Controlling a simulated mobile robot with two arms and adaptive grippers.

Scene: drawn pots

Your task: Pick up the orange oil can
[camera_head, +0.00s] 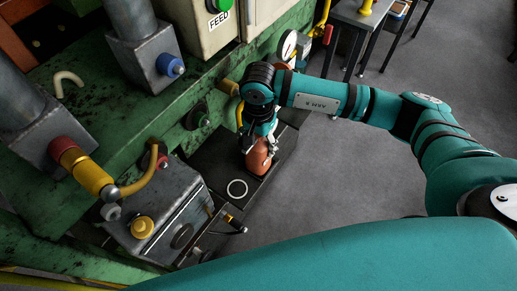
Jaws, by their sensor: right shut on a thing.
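The orange oil can (259,160) is at the middle of the head view, over the dark flat shelf beside the green machine. My right gripper (261,142) comes down on it from above and is shut on its upper part. The fingers hide the top of the can. I cannot tell whether its base touches the shelf. My left gripper is not in view.
A white ring mark (237,189) lies on the dark shelf (217,158) just in front of the can. A grey box with a yellow knob (142,227) stands to the left. The green machine (190,90) rises behind. Grey floor (340,170) is open to the right.

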